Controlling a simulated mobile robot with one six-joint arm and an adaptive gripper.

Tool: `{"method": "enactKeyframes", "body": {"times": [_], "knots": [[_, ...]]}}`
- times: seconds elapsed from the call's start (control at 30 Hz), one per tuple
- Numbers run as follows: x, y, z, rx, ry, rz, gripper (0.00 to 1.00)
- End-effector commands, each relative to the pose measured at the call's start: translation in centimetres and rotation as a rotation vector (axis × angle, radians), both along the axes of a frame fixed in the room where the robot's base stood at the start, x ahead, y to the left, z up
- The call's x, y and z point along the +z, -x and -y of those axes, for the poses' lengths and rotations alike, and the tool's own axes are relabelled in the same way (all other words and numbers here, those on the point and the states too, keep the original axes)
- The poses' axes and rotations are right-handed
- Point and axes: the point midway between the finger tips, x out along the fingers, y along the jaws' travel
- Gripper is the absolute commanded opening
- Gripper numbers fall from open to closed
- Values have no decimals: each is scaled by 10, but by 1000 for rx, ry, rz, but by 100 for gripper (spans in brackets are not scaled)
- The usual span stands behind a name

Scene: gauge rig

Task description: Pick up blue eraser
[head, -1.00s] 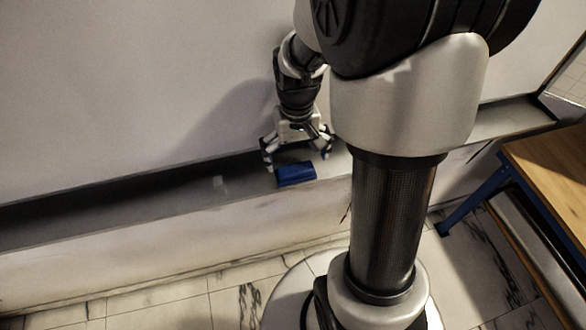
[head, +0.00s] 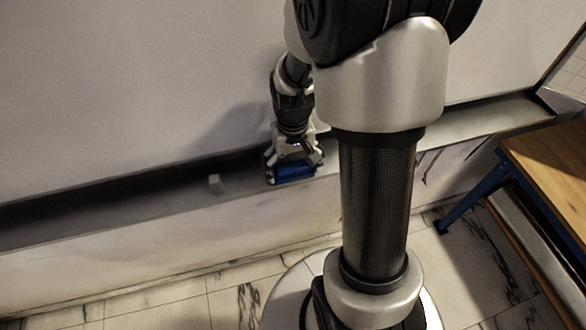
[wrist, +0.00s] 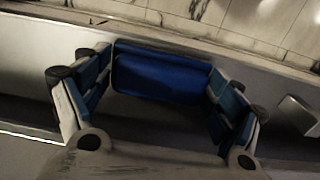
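The blue eraser (head: 293,174) lies on the grey ledge (head: 240,192) below the white wall panel. In the wrist view the eraser (wrist: 160,78) sits between the two fingers of my gripper (wrist: 162,75), one fingertip at each of its short ends. The fingertips look to be touching those ends, with no clear gap. In the head view my gripper (head: 294,168) is low over the ledge, with its fingers around the eraser and partly hiding it. I see no clear lift of the eraser off the ledge.
The wall panel (head: 130,90) rises close behind. A wooden table (head: 555,165) with blue legs stands at the right.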

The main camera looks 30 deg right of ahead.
Motion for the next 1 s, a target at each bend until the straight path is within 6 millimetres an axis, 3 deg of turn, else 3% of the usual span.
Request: {"method": "enactKeyframes", "body": {"times": [0.37,0.83,0.9,1.0], "knots": [[-1,1,0,0,-1,-3,57],[-1,4,-1,0,-3,-11,57],[3,3,-1,0,-3,-10,44],[14,3,-1,0,-2,-8,44]]}}
